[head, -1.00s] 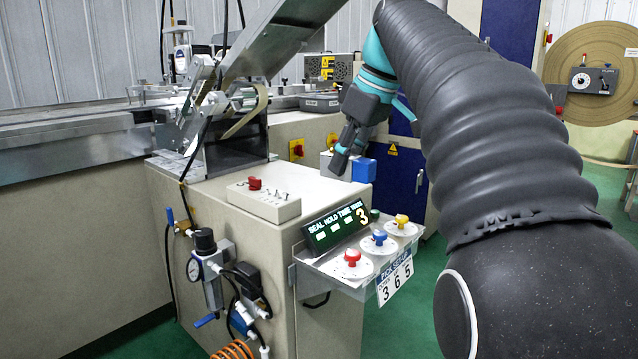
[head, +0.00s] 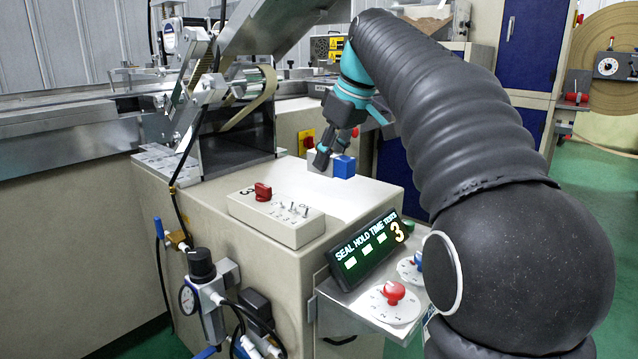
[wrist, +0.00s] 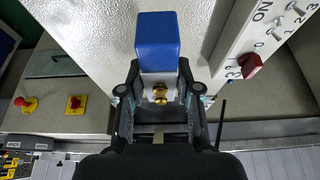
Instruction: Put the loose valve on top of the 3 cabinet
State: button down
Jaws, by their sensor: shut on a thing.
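The loose valve has a blue block (head: 344,166) with a pale body and brass fittings. It also shows in the wrist view (wrist: 157,42), blue end pointing away from my wrist. My gripper (head: 324,160) is shut on it; in the wrist view its fingers (wrist: 158,98) flank the pale body. The cabinet with the lit 3 on its display has a flat pale top (head: 340,197), and the valve is over or at the far part of this top. Whether the valve touches it I cannot tell. My fingers partly hide the pale body.
A switch box (head: 277,217) with a red knob sits on the cabinet top, nearer the front. The display (head: 366,246) and a dial shelf (head: 390,303) stick out at the right. A metal machine (head: 235,130) stands at the left. The top between switch box and valve is clear.

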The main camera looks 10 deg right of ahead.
aim_at(319, 199)
jog(key=shift+w+a+f, duration=0.4)
jog(key=shift+w+f, duration=0.05)
jog(key=shift+w, duration=0.15)
jog(key=shift+w+a+f, duration=0.4)
jog(key=shift+w, duration=0.2)
jog(key=shift+f+b, duration=0.8)
jog(key=shift+f, duration=1.25)
jog(key=shift+f, duration=0.1)
jog(key=c, duration=0.8)
grip_release()
jog(key=p+v, duration=0.3)
jog(key=v, duration=0.9)
